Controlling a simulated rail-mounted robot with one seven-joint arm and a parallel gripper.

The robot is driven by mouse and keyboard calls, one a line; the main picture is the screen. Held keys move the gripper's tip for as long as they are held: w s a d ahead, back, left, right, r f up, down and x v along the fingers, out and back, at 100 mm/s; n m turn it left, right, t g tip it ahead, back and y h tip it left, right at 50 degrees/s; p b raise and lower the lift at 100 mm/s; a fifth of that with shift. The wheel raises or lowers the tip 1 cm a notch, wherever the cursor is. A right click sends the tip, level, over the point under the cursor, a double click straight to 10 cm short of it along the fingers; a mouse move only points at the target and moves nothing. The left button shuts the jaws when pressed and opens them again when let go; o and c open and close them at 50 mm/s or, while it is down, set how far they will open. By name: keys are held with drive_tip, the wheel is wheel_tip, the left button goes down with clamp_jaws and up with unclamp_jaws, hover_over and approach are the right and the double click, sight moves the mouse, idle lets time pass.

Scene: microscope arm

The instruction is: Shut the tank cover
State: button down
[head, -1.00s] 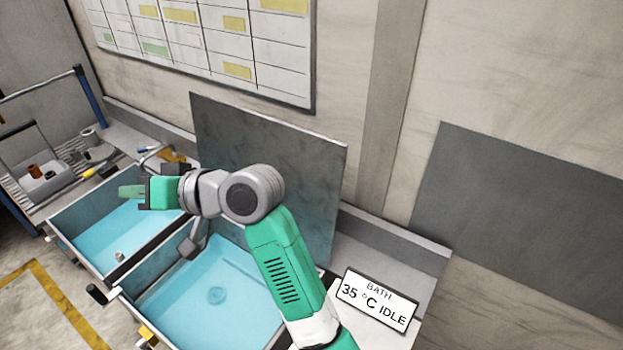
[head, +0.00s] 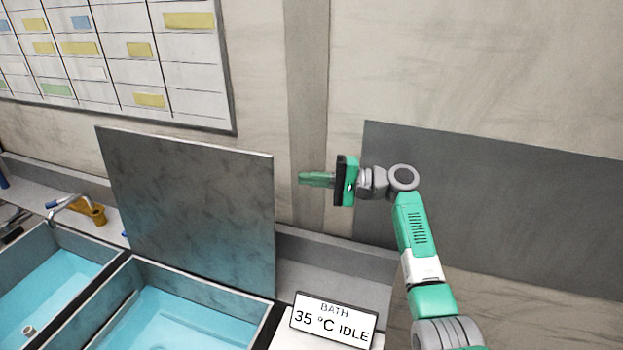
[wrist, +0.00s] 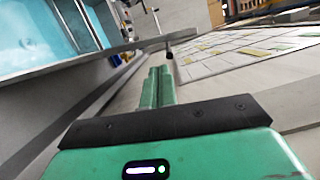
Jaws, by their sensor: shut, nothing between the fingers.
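The tank cover (head: 195,210) is a grey mottled panel standing upright, open, at the back edge of the right-hand tank (head: 180,318), which holds blue liquid. My gripper (head: 302,179) is to the right of the cover's right edge in the head view, at the height of its upper part, with its fingers pointing left toward it. The green fingers are shut and empty, with a visible gap to the cover. In the wrist view the fingers (wrist: 158,72) point ahead, and a thin grey panel, likely the cover (wrist: 95,55), shows nearly edge-on beyond them.
A sign reading "BATH 35 °C IDLE" (head: 334,320) stands right of the tank. A second tank (head: 45,290) and a tap (head: 75,205) are at the left. A whiteboard (head: 120,60) and a dark wall panel (head: 480,190) are on the wall behind.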

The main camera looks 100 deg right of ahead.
drive_tip(key=x, duration=0.6)
drive_tip(key=shift+w, duration=0.25)
